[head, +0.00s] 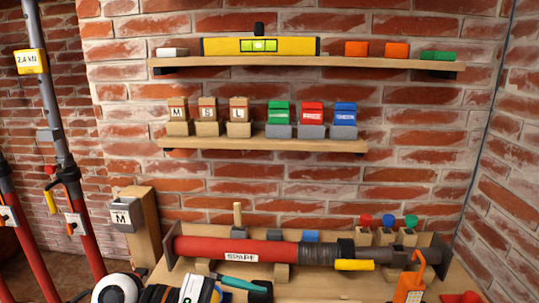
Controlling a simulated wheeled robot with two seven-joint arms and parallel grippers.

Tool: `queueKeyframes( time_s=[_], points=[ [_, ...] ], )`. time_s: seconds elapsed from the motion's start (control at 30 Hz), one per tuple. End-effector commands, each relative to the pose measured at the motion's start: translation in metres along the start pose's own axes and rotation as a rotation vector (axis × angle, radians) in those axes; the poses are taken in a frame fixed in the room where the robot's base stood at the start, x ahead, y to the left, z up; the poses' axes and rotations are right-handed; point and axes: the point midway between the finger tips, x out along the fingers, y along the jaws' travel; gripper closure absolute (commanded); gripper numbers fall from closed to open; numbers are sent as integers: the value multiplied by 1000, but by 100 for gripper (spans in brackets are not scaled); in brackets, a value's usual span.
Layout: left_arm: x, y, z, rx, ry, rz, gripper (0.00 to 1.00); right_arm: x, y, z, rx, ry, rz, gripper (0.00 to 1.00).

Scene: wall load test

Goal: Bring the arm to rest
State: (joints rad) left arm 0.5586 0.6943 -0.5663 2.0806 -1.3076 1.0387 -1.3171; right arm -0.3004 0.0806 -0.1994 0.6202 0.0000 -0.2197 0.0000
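White and black rounded parts (118,288), likely my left arm, show at the bottom left edge, in front of the bench. A black ribbed part and a white part continue to the right, beside a teal bar (238,283) and a dark blunt end. I cannot make out any gripper fingers there, nor whether anything is held. My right arm and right gripper are not in view.
A wooden bench (330,293) holds a long red and grey spare prop (240,249), an orange-handled tool (410,280) and several coloured knobs. Two wall shelves carry a yellow level (225,46) and small boxes. Red props (80,225) stand left.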

Motion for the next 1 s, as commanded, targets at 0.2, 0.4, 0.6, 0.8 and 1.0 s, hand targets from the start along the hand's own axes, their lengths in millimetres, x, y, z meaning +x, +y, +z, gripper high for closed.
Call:
queueKeyframes(
  time_s=[0.2, 0.4, 0.6, 0.8, 1.0],
  points=[
    [-15, -50, -54, -651, 580, -461, 0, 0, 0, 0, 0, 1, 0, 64],
    [-80, -71, -4, -1351, 1080, -854, 0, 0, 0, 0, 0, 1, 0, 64],
    [-123, -7, 104, -2057, 1541, -1284, 0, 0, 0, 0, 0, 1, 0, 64],
    [-119, 113, 171, 1873, -1360, 1287, 0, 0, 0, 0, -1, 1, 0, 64],
    [-102, 203, 181, 1516, -1084, 1180, 0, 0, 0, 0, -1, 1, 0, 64]
  ],
)
